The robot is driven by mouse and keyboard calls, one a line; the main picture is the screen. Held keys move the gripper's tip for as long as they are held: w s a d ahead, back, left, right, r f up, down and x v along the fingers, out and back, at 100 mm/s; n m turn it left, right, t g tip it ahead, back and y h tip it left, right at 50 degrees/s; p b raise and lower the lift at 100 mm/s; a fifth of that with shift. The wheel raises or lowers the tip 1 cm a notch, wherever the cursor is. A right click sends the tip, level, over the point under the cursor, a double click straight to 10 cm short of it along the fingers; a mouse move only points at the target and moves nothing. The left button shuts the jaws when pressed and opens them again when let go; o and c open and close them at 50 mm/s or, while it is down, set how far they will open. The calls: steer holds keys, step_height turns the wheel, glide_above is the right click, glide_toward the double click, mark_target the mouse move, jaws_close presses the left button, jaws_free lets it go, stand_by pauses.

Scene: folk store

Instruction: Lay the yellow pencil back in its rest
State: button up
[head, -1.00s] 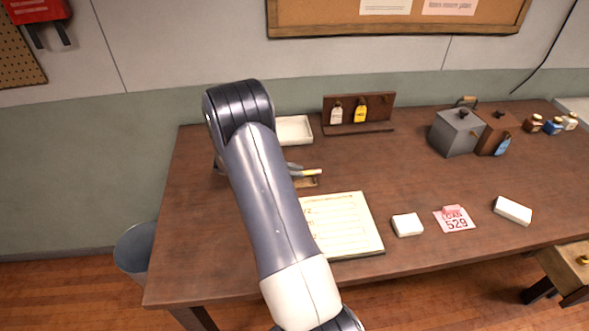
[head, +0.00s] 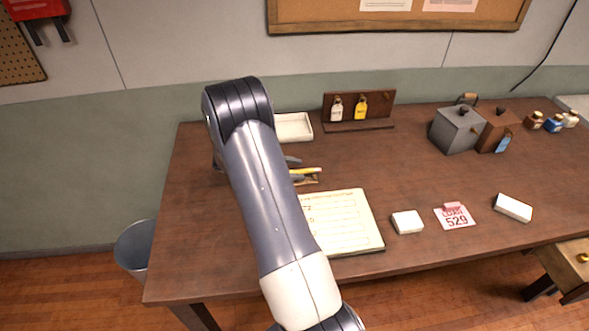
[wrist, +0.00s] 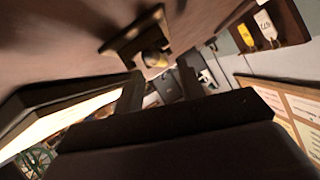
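The yellow pencil (head: 311,170) lies roughly level at the small wooden rest (head: 308,182), left of centre on the desk. In the wrist view the pencil (wrist: 154,60) is seen nearly end-on against the wooden rest (wrist: 122,45). I cannot tell whether it sits fully in the rest. My gripper (head: 295,169) is at the pencil's left part, mostly hidden behind my arm. Its fingertips stand apart, one on each side of the pencil. In the wrist view the gripper (wrist: 160,86) also shows its two dark fingers spread, with a gap between them.
A page with written lines (head: 345,222) lies just in front of the rest. A white tray (head: 294,127) and a tag rack (head: 358,127) stand behind. A white block (head: 407,222) and a pink card (head: 455,216) lie to the right. The desk's middle is clear.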

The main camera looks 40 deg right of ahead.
steer(key=b+v, duration=0.1)
steer(key=v, duration=0.9)
steer(key=shift+a+r, duration=0.15)
steer(key=shift+a, duration=0.1)
steer(key=p+x, duration=0.1)
steer(key=x, duration=1)
steer(key=shift+w+r, duration=0.1)
step_height(320, 180, up, 3)
steer(key=shift+f+p, duration=0.2)
steer(key=shift+p, duration=0.65)
steer(key=shift+r, duration=0.35)
